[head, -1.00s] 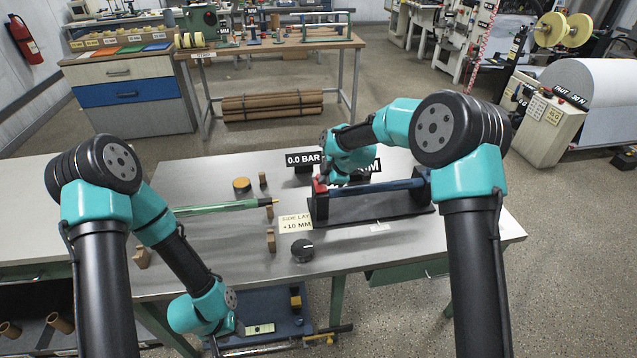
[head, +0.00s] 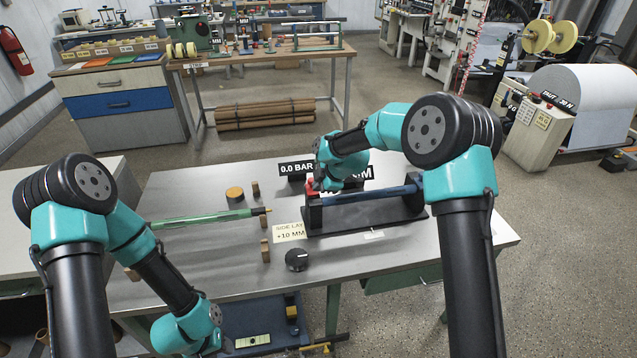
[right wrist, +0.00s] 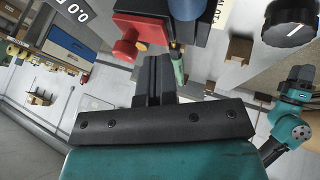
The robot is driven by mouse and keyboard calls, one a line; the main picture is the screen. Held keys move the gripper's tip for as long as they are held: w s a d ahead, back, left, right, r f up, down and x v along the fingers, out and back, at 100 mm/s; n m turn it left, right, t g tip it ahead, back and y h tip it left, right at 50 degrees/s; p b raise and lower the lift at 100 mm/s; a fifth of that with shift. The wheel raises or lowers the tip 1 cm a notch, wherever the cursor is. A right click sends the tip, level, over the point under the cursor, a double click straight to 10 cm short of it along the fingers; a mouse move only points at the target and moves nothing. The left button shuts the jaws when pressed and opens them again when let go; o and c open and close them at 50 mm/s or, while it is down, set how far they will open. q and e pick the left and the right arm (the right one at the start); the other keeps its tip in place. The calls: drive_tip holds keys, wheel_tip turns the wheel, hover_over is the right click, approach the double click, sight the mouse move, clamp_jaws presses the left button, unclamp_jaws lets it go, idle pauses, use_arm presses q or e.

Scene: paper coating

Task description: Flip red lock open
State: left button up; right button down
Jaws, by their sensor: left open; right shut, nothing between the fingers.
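The red lock (head: 311,187) is at the left end of the dark stand (head: 345,217) that carries a blue shaft (head: 372,194). In the right wrist view the red lock (right wrist: 136,38) has a round knob and sits on the dark end block. My right gripper (head: 322,182) is shut and empty, close beside the lock. In the right wrist view its fingers (right wrist: 155,68) end just below and right of the lock; I cannot tell whether they touch. My left gripper (head: 212,349) is low, in front of the table, mostly cut off by the lower frame edge, and open.
A green rod (head: 200,219) lies left of the stand by small wooden blocks. A black knob (head: 297,260) and a side lay label (head: 289,232) are in front. A 0.0 BAR sign (head: 296,170) stands behind the lock. The table's left front is mostly clear.

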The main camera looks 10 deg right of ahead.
drive_tip(key=s+v, duration=0.1)
drive_tip(key=v, duration=0.9)
drive_tip(key=shift+s, duration=0.15)
drive_tip(key=shift+r, duration=0.15)
